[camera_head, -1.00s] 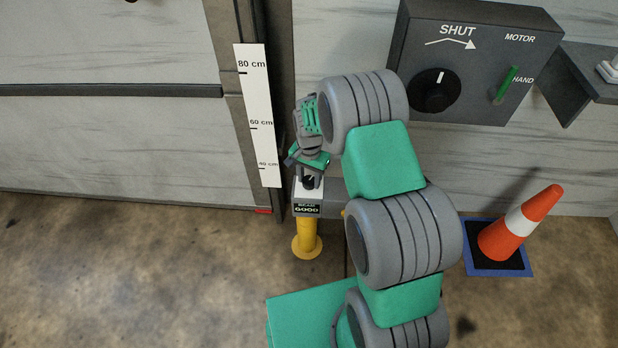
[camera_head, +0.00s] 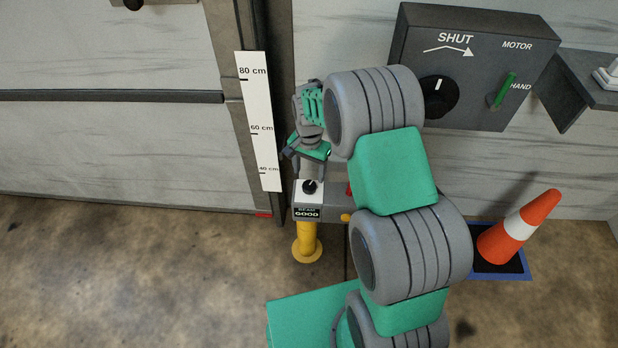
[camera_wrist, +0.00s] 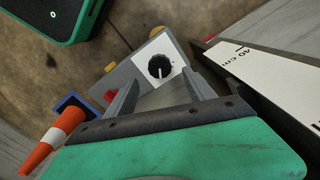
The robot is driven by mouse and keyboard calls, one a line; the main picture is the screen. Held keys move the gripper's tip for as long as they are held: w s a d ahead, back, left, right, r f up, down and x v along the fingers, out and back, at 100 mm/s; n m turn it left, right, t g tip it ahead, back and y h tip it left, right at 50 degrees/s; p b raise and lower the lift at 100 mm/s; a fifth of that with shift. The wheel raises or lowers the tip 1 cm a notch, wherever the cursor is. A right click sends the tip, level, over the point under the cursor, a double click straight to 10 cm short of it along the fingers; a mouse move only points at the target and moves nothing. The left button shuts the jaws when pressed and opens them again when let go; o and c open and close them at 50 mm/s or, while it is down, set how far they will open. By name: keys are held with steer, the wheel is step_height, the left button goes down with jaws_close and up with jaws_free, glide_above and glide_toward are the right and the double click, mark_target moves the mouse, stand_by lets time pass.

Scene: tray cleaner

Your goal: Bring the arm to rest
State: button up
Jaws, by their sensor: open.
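My gripper (camera_head: 311,168) is above the small grey pedestal box (camera_head: 309,200) with a black knob (camera_head: 310,186) on its white top. In the wrist view its two fingers (camera_wrist: 165,98) stand apart, and the knob (camera_wrist: 160,67) shows beyond them, clear of both. Nothing is held. My arm is bent, reaching up and to the left in the head view, and hides part of the wall behind it.
The box stands on a yellow post (camera_head: 307,241) beside the panel door (camera_head: 110,150) and a height scale (camera_head: 258,120). A dark control box (camera_head: 470,65) hangs upper right, near my arm. An orange cone (camera_head: 519,228) stands on a blue-edged mat at right. Open floor lies left.

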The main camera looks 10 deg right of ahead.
steer(key=shift+r, duration=0.7)
